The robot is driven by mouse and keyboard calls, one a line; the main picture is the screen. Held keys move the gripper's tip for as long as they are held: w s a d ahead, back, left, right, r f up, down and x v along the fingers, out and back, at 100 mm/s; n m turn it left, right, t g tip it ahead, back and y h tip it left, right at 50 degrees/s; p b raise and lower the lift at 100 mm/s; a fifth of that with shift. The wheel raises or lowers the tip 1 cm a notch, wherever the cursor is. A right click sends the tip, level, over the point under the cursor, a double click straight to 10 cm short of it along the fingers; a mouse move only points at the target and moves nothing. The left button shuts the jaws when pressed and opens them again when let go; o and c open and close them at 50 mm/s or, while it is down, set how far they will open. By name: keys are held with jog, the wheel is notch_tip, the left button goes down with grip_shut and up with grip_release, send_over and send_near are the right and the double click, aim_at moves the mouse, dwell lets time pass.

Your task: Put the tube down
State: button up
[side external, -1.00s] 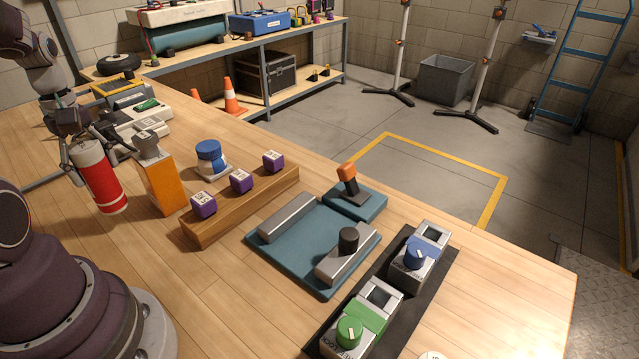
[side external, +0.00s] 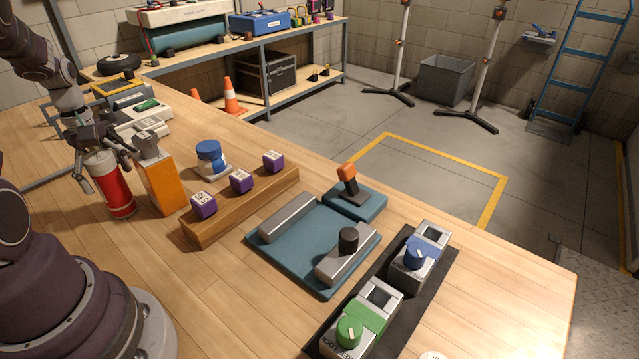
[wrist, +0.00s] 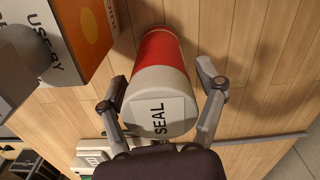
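The tube (side external: 115,192) is red with a pale grey cap marked "SEAL". It stands about upright on the wooden bench, left of the orange block (side external: 163,184). In the wrist view the tube (wrist: 160,60) lies between my two fingers, its cap facing the camera. My gripper (side external: 110,174) is above and around the tube's top, with its fingers spread on either side. In the wrist view my gripper (wrist: 162,74) shows a gap between the right finger and the tube; the left finger is very close to it, and contact is unclear there.
The orange block is close to the tube's right. Beyond it are a blue-and-white knob (side external: 209,158) and a wooden rail (side external: 240,212) with purple cubes. Grey-green equipment (side external: 140,115) stands behind the gripper. The bench in front of the tube is clear.

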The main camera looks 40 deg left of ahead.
jog(key=shift+o, duration=0.4)
notch_tip(320, 180, up, 11)
jog(key=shift+r, duration=0.2)
jog(key=shift+w+d+r+m, duration=0.5)
jog(key=shift+w+d+r, duration=0.15)
jog(key=shift+d+r, duration=0.2)
jog(key=w+d+r+m+t, duration=0.1)
jog(key=w+d+m+t, duration=0.1)
jog(key=d+m, duration=0.4)
jog(key=w+d+r+m+t, duration=0.2)
jog(key=d+m, duration=0.5)
jog(key=d, duration=0.6)
jog(key=shift+y, duration=0.4)
jog(key=s+d+m, duration=0.1)
jog(key=m, duration=0.1)
jog(key=d+f+m+t, duration=0.1)
jog(key=d, duration=0.1)
jog(key=s+d+m, duration=0.1)
jog(key=d+m, duration=0.1)
jog(key=shift+s+d+f+m+t+h, duration=0.2)
jog(key=shift+s+f+m+t+h, duration=0.1)
jog(key=shift+s+h, duration=0.1)
jog(key=shift+c, duration=0.8)
jog(key=shift+d+f, duration=0.1)
jog(key=shift+c, duration=1)
